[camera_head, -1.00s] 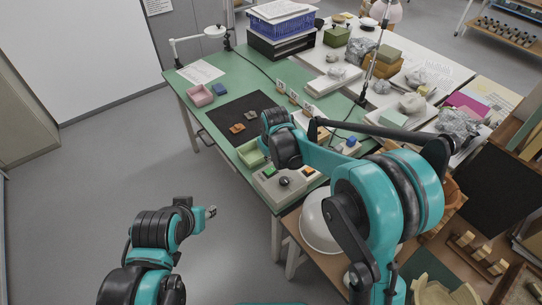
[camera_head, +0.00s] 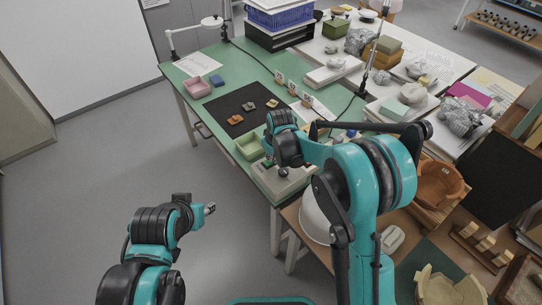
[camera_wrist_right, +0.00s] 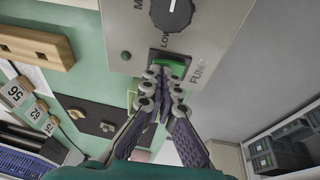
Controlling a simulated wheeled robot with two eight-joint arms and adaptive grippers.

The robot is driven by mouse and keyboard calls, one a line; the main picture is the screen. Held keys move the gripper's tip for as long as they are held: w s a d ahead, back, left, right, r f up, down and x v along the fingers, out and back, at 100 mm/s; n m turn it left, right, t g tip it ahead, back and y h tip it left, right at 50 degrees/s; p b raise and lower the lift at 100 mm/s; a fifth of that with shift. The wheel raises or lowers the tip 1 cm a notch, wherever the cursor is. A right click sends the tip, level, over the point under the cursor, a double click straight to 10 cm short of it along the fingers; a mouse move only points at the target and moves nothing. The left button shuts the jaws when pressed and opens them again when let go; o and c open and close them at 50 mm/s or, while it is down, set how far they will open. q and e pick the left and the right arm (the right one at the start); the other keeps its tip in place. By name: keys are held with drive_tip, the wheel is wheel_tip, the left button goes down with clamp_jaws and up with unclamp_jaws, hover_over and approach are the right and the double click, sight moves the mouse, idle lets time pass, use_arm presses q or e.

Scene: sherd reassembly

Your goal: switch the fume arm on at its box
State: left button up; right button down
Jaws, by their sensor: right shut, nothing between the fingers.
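The grey control box (camera_head: 287,186) stands at the near corner of the green bench, partly hidden by my right arm. In the right wrist view its face (camera_wrist_right: 120,22) carries a black knob (camera_wrist_right: 172,12) and a green switch (camera_wrist_right: 168,66) beside lettering that starts "FU". My right gripper (camera_wrist_right: 163,80) is shut and empty, its fingertips at the lower edge of the green switch and partly covering it. I cannot tell whether they touch it. My left gripper (camera_head: 209,209) is off the bench over the floor, too small to read.
A green tray (camera_head: 249,148) sits beside the box. A black mat (camera_head: 238,117) with several sherds lies behind it. A white dome (camera_head: 315,222) stands below, at right. The floor left of the bench is clear.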

drive_tip(key=shift+w+d+f+y, duration=0.1)
drive_tip(key=shift+d+f+y, duration=0.1)
drive_tip(key=shift+f+y, duration=0.1)
drive_tip(key=shift+a, duration=0.15)
drive_tip(key=shift+s+a+r, duration=0.15)
drive_tip(key=shift+s+a, duration=0.35)
drive_tip(key=shift+a, duration=0.05)
drive_tip(key=shift+r, duration=0.1)
